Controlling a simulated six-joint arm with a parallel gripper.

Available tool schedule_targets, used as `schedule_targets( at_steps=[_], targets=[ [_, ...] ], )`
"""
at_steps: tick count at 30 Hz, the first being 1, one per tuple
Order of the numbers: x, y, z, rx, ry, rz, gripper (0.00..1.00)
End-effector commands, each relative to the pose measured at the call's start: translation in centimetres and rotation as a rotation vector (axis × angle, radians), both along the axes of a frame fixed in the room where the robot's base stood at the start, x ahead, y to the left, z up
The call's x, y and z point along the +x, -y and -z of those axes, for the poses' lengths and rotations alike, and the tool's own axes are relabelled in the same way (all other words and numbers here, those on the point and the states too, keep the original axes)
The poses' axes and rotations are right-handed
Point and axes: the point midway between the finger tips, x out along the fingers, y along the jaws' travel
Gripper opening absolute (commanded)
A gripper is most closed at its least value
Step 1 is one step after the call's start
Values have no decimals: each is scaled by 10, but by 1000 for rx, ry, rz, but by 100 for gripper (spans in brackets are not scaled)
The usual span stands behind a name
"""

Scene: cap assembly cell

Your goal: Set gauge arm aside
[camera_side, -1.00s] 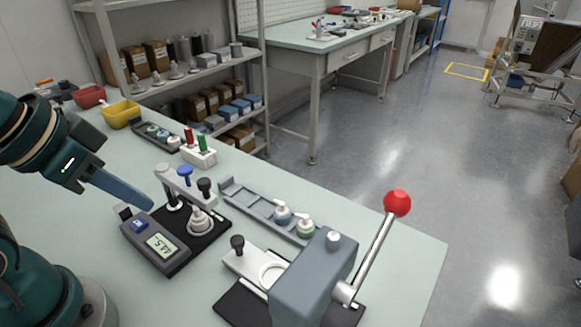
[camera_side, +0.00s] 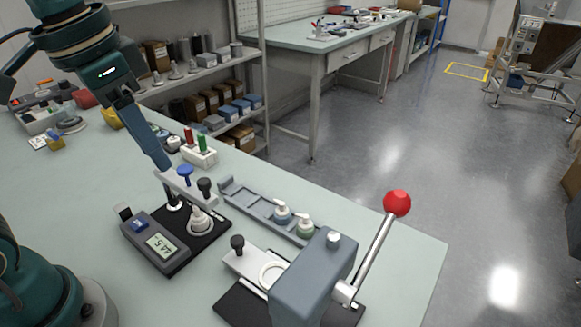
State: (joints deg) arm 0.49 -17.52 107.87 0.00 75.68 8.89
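The gauge (camera_side: 160,243) stands on a black base plate and has a digital display. Its light grey gauge arm (camera_side: 187,191) lies across a post, with a blue knob (camera_side: 185,172) on top and a black knob (camera_side: 205,185) near its right end. A pale capped part (camera_side: 200,221) sits in the round seat just right of the post. My gripper (camera_side: 163,166) points down with its blue-grey fingertips at the arm's far left end, left of the blue knob. The fingers overlap in this view, so I cannot tell their gap or whether they touch the arm.
A grey tray (camera_side: 243,201) with two capped parts lies right of the gauge. A press (camera_side: 310,280) with a red-balled lever (camera_side: 397,203) stands at the front right. A white block (camera_side: 203,157) with red and green plugs is behind.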

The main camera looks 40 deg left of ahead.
Motion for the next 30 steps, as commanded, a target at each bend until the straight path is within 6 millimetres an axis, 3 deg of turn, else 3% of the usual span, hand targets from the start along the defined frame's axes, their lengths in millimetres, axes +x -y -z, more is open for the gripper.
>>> schedule_targets(
  at_steps=[6,12,30],
  targets=[
    [39,2,3,9,-146,50,39],
    [60,3,19,9,-216,58,39],
    [61,4,73,9,-246,58,39]
  ],
)
